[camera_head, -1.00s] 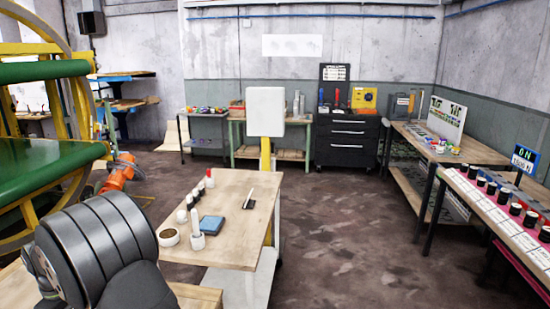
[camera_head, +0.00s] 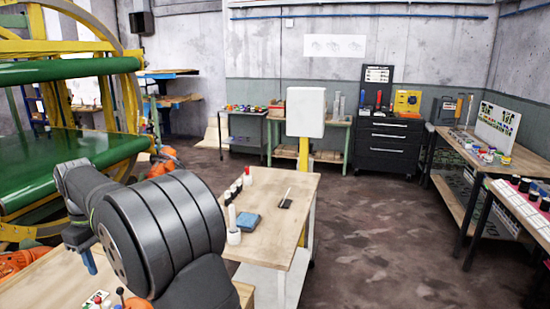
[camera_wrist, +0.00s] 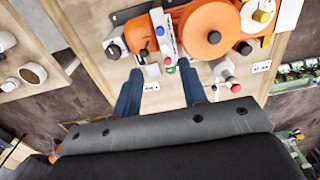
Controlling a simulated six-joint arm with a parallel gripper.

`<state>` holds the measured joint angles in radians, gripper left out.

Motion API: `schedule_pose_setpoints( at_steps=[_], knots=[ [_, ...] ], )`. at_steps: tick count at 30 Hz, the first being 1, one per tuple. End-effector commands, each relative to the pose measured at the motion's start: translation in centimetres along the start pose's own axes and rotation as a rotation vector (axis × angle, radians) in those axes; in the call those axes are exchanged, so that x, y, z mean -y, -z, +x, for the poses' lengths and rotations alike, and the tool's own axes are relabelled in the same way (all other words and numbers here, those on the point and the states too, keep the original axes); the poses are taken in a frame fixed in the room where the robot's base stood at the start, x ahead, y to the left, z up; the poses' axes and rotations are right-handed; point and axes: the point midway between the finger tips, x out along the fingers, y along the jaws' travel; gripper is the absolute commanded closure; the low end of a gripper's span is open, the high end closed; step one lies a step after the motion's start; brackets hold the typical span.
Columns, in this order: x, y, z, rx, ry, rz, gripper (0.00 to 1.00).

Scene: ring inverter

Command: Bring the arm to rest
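My arm (camera_head: 160,225) fills the lower left of the head view, bent over a wooden bench top (camera_head: 50,285). One blue finger of my gripper (camera_head: 88,261) hangs down above that bench. In the wrist view my gripper (camera_wrist: 161,80) shows two blue fingers spread well apart, with nothing held between them. Beyond the fingertips are an orange machine with a round orange part (camera_wrist: 203,30) and a small panel with coloured buttons (camera_wrist: 167,48). I cannot tell the exact height of the fingers above the bench.
A white piece with a red knob (camera_wrist: 225,72) is close right of the fingers. A green roller machine with a yellow frame (camera_head: 95,152) stands left. Open floor (camera_head: 380,230) lies right.

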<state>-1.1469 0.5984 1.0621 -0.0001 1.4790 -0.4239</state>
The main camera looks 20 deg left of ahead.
Motion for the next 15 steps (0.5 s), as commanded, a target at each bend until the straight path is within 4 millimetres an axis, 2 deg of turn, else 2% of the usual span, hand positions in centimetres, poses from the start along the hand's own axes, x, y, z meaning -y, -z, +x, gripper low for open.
schedule_pose_setpoints(
  at_steps=[3,5,6,15],
  knots=[
    [0.0,0.0,-2.5,-0.003,-0.001,0.000,0.61],
    [0.0,0.0,-3.5,-0.002,-0.001,0.000,0.61],
    [0.0,-0.1,-2.0,0.005,0.002,0.000,0.61],
    [0.1,-0.1,4.2,0.005,0.002,0.000,0.61]
  ],
)
